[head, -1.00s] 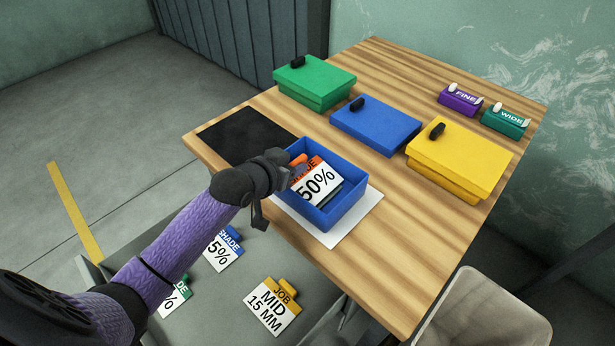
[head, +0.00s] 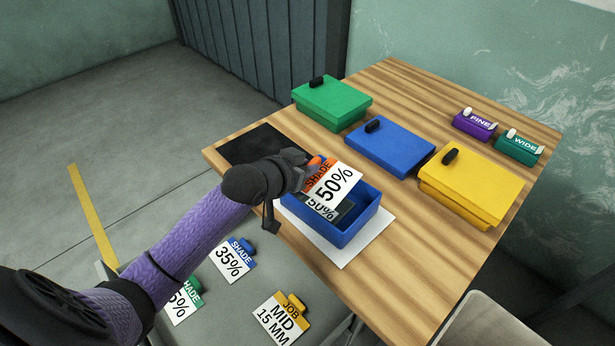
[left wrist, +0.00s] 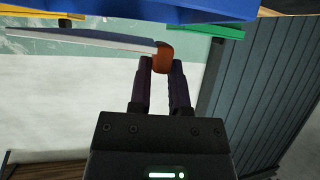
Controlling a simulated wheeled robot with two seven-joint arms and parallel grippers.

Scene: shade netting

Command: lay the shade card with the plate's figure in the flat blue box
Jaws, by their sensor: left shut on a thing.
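The shade card (head: 334,187) is white with an orange "SHADE" band and reads "50%". My left gripper (head: 305,168) is shut on its orange tab and holds it tilted above the open blue box (head: 357,232). In the left wrist view the card (left wrist: 85,39) is nearly edge-on, with its tab between the fingertips (left wrist: 160,66) and the blue box (left wrist: 190,10) above. Inside the box is a dark plate (head: 345,213) with a white label reading "50%", partly hidden by the card. My right gripper is not in view.
The box stands on a white sheet (head: 378,233). Behind are a blue lid-like slab (head: 392,146), a green box (head: 330,101) and a yellow box (head: 470,185). A black mat (head: 262,144) lies left. Cards reading "35%" (head: 233,261) and "MID 15 MM" (head: 281,320) lie lower down.

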